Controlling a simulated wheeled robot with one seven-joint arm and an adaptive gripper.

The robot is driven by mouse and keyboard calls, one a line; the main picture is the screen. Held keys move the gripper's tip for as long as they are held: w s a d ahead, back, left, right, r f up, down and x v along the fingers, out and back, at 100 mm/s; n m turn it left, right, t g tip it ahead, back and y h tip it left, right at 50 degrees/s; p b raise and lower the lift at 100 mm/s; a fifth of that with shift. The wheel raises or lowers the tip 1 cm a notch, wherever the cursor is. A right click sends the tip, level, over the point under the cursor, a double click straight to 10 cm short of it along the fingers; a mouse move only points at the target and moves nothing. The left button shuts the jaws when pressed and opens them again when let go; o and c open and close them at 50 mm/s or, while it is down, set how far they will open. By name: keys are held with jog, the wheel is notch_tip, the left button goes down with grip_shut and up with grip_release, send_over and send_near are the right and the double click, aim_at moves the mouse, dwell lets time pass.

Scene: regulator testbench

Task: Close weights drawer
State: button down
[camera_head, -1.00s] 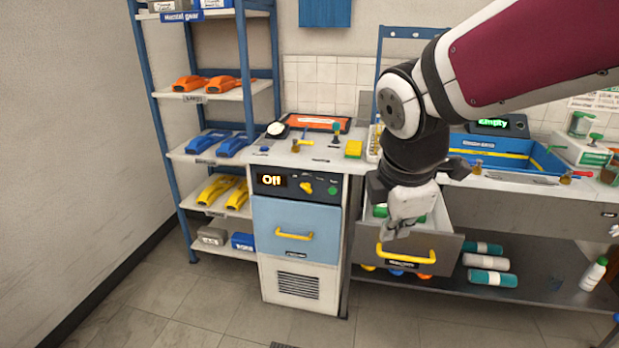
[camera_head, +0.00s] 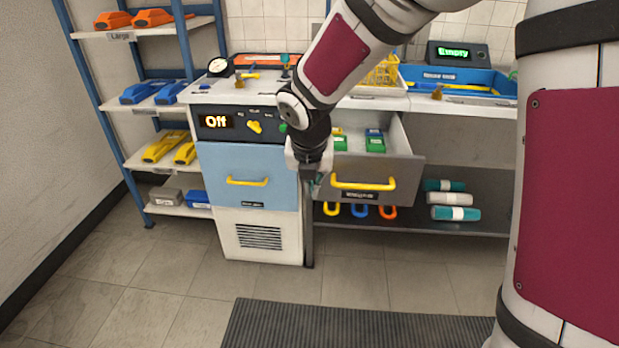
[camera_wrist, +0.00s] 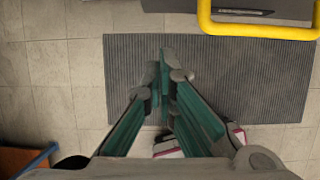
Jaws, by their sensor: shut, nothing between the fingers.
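The weights drawer (camera_head: 404,184) is a dark grey drawer with a yellow bar handle (camera_head: 363,185). It is pulled open under the workbench, and green and blue pieces (camera_head: 375,141) show inside it. My gripper (camera_head: 316,186) is just left of the drawer front, close to the left end of the handle. In the wrist view, my gripper (camera_wrist: 168,60) points down over the floor with its fingers together and empty. The yellow handle (camera_wrist: 258,30) shows at the upper right there, apart from the fingers.
A light blue drawer (camera_head: 247,190) with a yellow handle is shut, left of my gripper, below a panel reading "Off". A shelf rack (camera_head: 140,95) stands further left. Teal and white rolls (camera_head: 455,213) lie on the lower shelf. A dark ribbed mat (camera_head: 360,326) covers the floor in front.

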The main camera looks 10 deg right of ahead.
jog(key=w+d+f+b, duration=0.1)
jog(key=w+f+b, duration=0.1)
jog(key=w+f, duration=0.2)
jog(key=shift+w+d, duration=0.35)
jog(key=shift+w, duration=0.35)
